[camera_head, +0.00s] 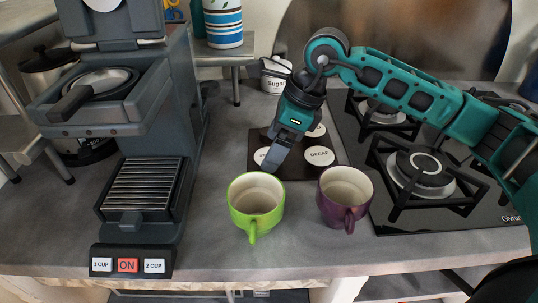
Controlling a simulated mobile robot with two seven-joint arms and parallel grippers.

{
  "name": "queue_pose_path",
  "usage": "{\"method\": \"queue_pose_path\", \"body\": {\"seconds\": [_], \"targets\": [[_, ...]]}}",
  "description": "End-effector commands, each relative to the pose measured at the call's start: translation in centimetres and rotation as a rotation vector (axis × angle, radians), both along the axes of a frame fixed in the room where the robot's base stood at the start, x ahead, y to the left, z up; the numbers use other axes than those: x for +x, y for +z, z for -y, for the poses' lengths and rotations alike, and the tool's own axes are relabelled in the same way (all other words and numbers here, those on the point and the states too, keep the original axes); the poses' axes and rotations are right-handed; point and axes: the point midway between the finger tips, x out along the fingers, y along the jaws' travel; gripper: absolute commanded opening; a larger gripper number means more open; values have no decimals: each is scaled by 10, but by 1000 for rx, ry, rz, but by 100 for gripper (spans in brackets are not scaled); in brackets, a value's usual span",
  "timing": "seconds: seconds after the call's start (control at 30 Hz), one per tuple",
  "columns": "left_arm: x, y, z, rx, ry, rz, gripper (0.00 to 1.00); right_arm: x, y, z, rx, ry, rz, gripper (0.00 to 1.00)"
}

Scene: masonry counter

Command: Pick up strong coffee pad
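A dark square tray (295,172) on the counter holds round white-labelled coffee pads. The front right pad reads DECAF (320,156). A front left pad (261,155) is mostly covered by my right gripper, and its label cannot be read. Another pad (317,131) shows partly at the back right, beside my gripper. I cannot read which pad is the strong one. My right gripper (272,162) points down over the left side of the tray, at the front left pad. Whether its fingers are apart or closed on the pad is hidden. My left gripper is out of view.
A green cup (255,203) and a purple cup (344,196) stand just in front of the tray. A coffee machine (145,130) with buttons stands at left, a gas hob (430,210) at right. A sugar jar (275,75) is behind.

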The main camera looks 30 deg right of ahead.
Motion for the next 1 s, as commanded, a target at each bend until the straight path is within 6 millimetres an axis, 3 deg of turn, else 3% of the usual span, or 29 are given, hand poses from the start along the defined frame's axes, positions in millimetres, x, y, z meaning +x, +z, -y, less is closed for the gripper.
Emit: {"method": "queue_pose_path", "body": {"seconds": [0.33,0.9,1.0], "targets": [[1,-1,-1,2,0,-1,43,2,-8,-3,0,0,0,88],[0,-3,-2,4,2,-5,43,2,-8,-3,1,0,1,34],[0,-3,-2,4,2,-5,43,2,-8,-3,1,0,1,30]]}}
